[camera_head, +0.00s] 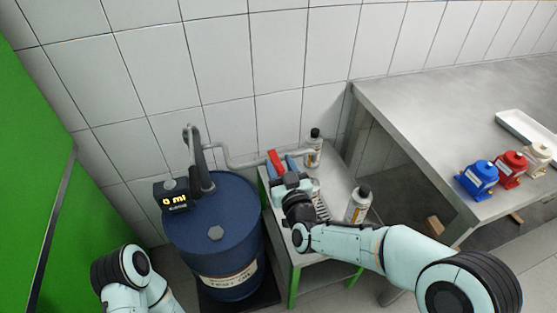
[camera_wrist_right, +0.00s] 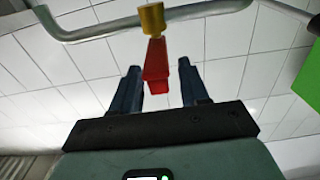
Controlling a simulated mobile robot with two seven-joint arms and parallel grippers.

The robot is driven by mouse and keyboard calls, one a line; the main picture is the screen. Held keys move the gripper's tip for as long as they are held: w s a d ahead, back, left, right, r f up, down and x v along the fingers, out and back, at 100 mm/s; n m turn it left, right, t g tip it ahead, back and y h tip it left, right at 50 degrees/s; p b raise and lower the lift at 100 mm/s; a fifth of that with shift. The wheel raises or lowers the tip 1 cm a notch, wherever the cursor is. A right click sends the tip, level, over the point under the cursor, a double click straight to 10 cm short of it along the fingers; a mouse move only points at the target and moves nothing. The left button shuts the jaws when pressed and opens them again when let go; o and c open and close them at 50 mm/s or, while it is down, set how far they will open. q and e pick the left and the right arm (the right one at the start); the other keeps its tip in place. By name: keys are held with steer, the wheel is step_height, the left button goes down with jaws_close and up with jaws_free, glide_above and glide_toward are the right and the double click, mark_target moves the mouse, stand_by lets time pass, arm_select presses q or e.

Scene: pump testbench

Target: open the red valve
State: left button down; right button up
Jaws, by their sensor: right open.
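The red valve handle (camera_head: 275,158) shows in the head view on the grey pipe behind the small table. In the right wrist view the red handle (camera_wrist_right: 156,70) hangs from a brass fitting (camera_wrist_right: 152,18) on the pipe. My right gripper (camera_head: 284,167) is close to the handle, with its blue fingers pointing at it. In the right wrist view the gripper (camera_wrist_right: 159,66) is open, and the handle's lower end appears between the two fingers, with gaps on both sides. Contact cannot be told. My left arm shows at the bottom left, but its gripper is out of view.
A blue drum (camera_head: 215,235) with a display (camera_head: 173,195) stands left of the small table (camera_head: 340,185). Bottles (camera_head: 314,148) (camera_head: 358,205) stand on that table near my right arm. A steel bench (camera_head: 430,100) at right holds blue, red and cream containers.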

steer(key=shift+x, duration=0.8)
jaws_close()
steer(key=shift+d, duration=0.1)
